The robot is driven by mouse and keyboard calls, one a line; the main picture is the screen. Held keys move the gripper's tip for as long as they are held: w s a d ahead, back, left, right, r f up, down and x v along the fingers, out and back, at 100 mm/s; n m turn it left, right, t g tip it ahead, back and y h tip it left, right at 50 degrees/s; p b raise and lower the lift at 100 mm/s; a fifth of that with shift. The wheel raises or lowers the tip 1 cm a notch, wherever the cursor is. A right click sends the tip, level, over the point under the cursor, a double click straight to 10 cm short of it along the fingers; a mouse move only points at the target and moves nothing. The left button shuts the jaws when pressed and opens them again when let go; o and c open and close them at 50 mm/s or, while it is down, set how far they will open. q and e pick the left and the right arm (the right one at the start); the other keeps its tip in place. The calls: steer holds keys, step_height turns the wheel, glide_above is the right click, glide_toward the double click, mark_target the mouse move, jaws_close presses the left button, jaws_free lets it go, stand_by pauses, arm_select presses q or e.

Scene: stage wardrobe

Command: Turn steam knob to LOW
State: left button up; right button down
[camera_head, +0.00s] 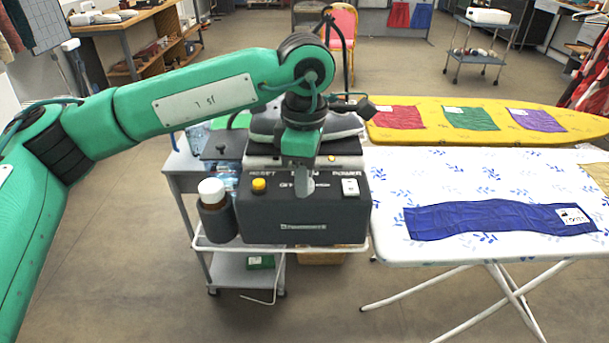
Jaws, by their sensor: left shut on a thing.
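The steam station (305,222) is a dark grey box on a small cart, with lettering and controls on its sloped front panel. An iron (262,126) rests on top of it, partly hidden by my arm. My left gripper (304,190) points down at the middle of the panel, with its fingers shut at the spot between the yellow button (259,185) and the white power switch (350,187). The steam knob is hidden behind the fingers, so its setting cannot be read. My right gripper is not in view.
A bottle with a white cap (212,190) sits in a holder at the cart's left. A white ironing board (480,246) with a blue cloth (490,221) stands close on the right. A yellow board (480,105) stands behind it. Floor is open at the front left.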

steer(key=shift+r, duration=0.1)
arm_select(q)
steer(key=o, duration=1)
steer(key=shift+c, duration=0.2)
step_height(320, 180, up, 14)
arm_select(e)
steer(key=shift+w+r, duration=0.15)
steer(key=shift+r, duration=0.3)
